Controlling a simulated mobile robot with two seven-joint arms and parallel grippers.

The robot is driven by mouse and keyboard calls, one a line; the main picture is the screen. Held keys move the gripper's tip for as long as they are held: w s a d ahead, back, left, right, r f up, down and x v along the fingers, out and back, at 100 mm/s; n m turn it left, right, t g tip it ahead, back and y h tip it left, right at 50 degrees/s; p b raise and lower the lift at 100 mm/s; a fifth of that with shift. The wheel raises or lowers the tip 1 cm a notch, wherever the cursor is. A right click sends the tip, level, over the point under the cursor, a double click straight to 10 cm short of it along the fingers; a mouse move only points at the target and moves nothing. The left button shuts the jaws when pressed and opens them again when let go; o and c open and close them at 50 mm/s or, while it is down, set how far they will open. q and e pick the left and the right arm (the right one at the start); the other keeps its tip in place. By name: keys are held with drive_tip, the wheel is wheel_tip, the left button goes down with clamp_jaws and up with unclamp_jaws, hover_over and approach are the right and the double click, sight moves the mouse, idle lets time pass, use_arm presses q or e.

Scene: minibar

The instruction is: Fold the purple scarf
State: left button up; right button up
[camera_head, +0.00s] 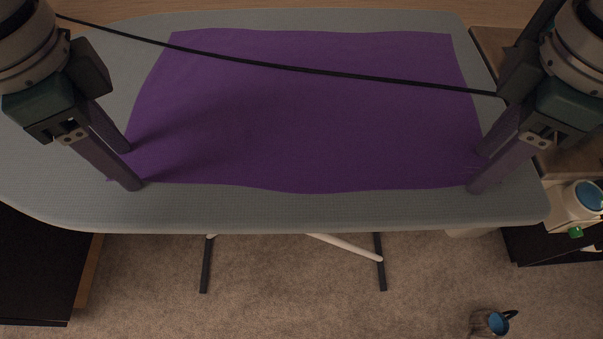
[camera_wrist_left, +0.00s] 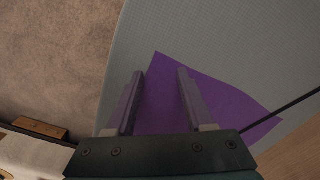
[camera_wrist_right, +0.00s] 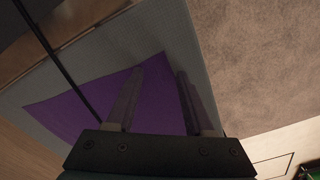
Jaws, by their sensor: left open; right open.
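The purple scarf (camera_head: 300,120) lies spread flat and unfolded on a grey ironing board (camera_head: 330,211). My left gripper (camera_head: 134,168) is open at the scarf's near left corner. In the left wrist view the scarf (camera_wrist_left: 163,105) shows between the two open fingers (camera_wrist_left: 160,75), with its corner just past them. My right gripper (camera_head: 480,172) is open at the near right corner. In the right wrist view the scarf (camera_wrist_right: 75,110) reaches between the open fingers (camera_wrist_right: 160,72), its corner close to the fingertips. Whether the fingers touch the cloth I cannot tell.
A thin black cable (camera_head: 270,66) crosses over the scarf. A mug (camera_head: 490,322) stands on the carpet (camera_head: 300,290) at lower right. A white item with a blue top (camera_head: 586,196) is at the right edge. Dark furniture (camera_head: 40,265) stands at lower left.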

use_arm(q)
clamp_jaws()
use_arm(e)
clamp_jaws()
idle(0.8)
